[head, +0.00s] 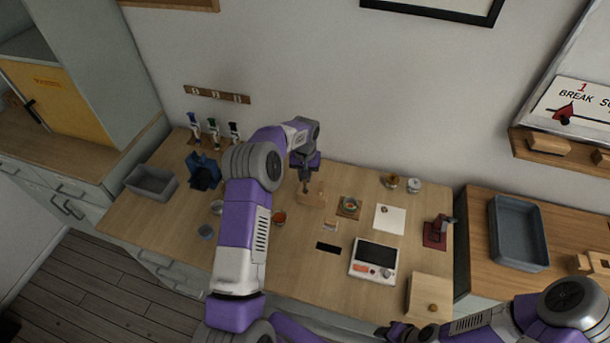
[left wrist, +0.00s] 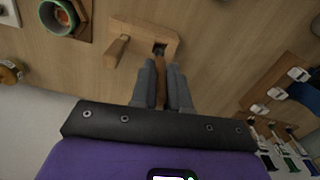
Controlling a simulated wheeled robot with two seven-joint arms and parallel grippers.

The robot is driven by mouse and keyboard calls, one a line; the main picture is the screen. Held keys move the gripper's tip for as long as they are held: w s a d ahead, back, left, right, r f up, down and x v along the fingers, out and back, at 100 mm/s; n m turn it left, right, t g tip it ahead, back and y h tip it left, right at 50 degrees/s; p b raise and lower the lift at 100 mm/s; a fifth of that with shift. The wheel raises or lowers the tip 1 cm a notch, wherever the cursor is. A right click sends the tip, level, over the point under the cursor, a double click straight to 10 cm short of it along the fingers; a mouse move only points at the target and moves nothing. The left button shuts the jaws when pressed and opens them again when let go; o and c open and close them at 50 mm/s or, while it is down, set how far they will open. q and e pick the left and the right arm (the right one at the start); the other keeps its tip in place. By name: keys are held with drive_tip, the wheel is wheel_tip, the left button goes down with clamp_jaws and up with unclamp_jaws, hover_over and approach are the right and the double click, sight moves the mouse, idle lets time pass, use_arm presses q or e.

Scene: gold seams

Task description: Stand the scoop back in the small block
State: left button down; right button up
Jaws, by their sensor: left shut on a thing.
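My left gripper (head: 306,184) is shut on the scoop and points down at the small block. In the left wrist view the scoop (left wrist: 160,82) shows as a thin brown strip between the two grey fingers (left wrist: 162,66). The small block (head: 316,199) is pale wood; in the left wrist view (left wrist: 145,33) it has a dark square opening just past the fingertips. The scoop's end is at or just over this opening; I cannot tell whether it is inside. The fingers hide much of the scoop. My right gripper (head: 402,332) is low at the bottom edge, its jaws unclear.
A green-rimmed bowl (head: 350,204) on a wooden mat, a white sheet (head: 389,219) and a scale (head: 374,261) lie to the right. Small bowls, including one with orange contents (head: 279,218), are to the left. A grey bin (head: 151,182) stands far left.

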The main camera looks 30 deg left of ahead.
sight(305, 186)
use_arm(q)
drive_tip(key=shift+f+b, duration=1.95)
drive_tip(key=shift+f, duration=0.6)
idle(1.7)
idle(0.3)
drive_tip(key=c, duration=1)
unclamp_jaws()
drive_tip(key=shift+c, duration=0.2)
drive_tip(key=shift+r+p, duration=1.45)
drive_tip(key=shift+r, duration=1.1)
drive_tip(key=shift+r, duration=0.1)
wheel_tip(305, 186, up, 7)
drive_tip(key=shift+r, duration=0.15)
